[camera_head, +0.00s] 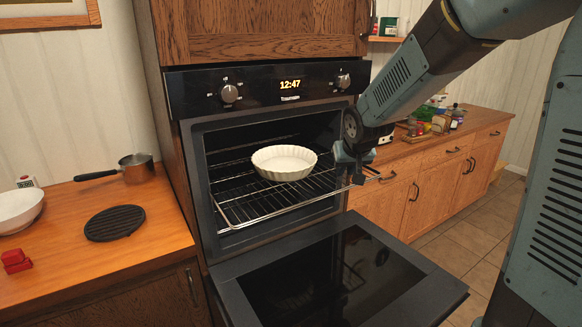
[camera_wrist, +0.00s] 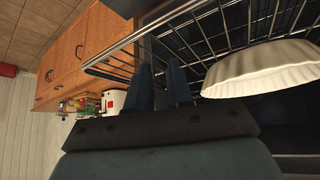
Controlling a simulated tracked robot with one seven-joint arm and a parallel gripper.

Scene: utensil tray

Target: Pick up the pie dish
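The white fluted pie dish (camera_head: 285,175) stands upright on the wire rack (camera_head: 262,212), which is pulled partly out of the open oven. It shows on the right in the wrist view (camera_wrist: 265,84). My gripper (camera_head: 349,176) is to the right of the dish, by the rack's right side, and apart from the dish. In the wrist view my two dark fingers (camera_wrist: 159,70) have a gap between them with nothing held. The rack's side rail (camera_wrist: 135,40) passes close beyond the fingertips.
The oven door (camera_head: 335,280) is folded down in front. On the left counter are a saucepan (camera_head: 139,172), a black round trivet (camera_head: 114,222), a white bowl (camera_head: 18,212) and a red object (camera_head: 15,261). The right counter (camera_head: 440,143) holds several small items at its back.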

